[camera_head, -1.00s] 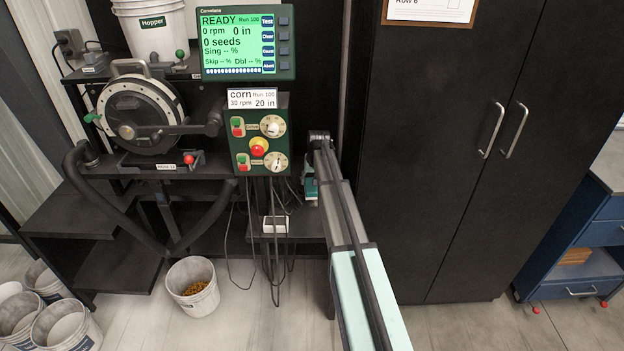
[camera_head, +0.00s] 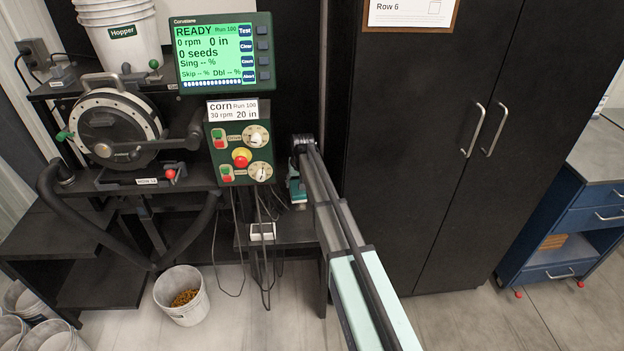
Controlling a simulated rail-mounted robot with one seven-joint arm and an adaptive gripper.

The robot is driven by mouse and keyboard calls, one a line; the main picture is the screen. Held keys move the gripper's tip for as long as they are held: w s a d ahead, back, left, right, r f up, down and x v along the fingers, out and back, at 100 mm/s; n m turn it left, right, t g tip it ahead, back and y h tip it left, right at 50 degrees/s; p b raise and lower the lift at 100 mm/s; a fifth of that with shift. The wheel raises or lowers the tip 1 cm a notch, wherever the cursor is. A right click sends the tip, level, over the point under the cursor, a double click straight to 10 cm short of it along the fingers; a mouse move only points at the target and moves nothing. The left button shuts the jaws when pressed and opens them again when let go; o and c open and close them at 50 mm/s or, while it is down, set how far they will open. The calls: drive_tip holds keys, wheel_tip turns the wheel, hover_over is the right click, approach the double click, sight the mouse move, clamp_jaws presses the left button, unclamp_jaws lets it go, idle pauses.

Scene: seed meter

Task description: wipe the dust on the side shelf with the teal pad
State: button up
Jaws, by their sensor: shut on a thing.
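My arm reaches forward from the bottom right. My gripper (camera_head: 298,197) is at its far end, beside the black cabinet and just right of the control box. A small teal piece (camera_head: 294,186) shows at the gripper, and I take it to be the teal pad in its jaws. The fingers are small and partly hidden by the arm. A low black shelf (camera_head: 290,232) lies under the control box, below the gripper, and seems to be the side shelf. I cannot tell whether the pad touches it. I cannot make out dust at this size.
A white power box (camera_head: 262,231) and hanging cables (camera_head: 240,245) crowd the low shelf. The control box (camera_head: 240,150) hangs above it. The tall black cabinet (camera_head: 420,200) stands close on the right. A white bucket (camera_head: 182,297) stands on the floor at the left.

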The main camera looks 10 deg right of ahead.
drive_tip(key=shift+a+f+b, duration=0.1)
drive_tip(key=shift+f+b, duration=1.25)
drive_tip(key=shift+f, duration=1.6)
drive_tip(key=shift+f+b, duration=0.35)
drive_tip(key=shift+f, duration=0.6)
drive_tip(key=shift+w, duration=0.85)
drive_tip(key=shift+w+d, duration=0.15)
drive_tip(key=shift+w, duration=0.45)
drive_tip(key=shift+w+d, duration=0.15)
drive_tip(key=shift+w, duration=0.45)
drive_tip(key=shift+s+a, duration=0.15)
drive_tip(key=shift+s, duration=0.9)
drive_tip(key=shift+s+a, duration=0.15)
drive_tip(key=shift+s, duration=0.9)
drive_tip(key=shift+r+p, duration=1.8)
drive_tip(key=shift+r, duration=2.25)
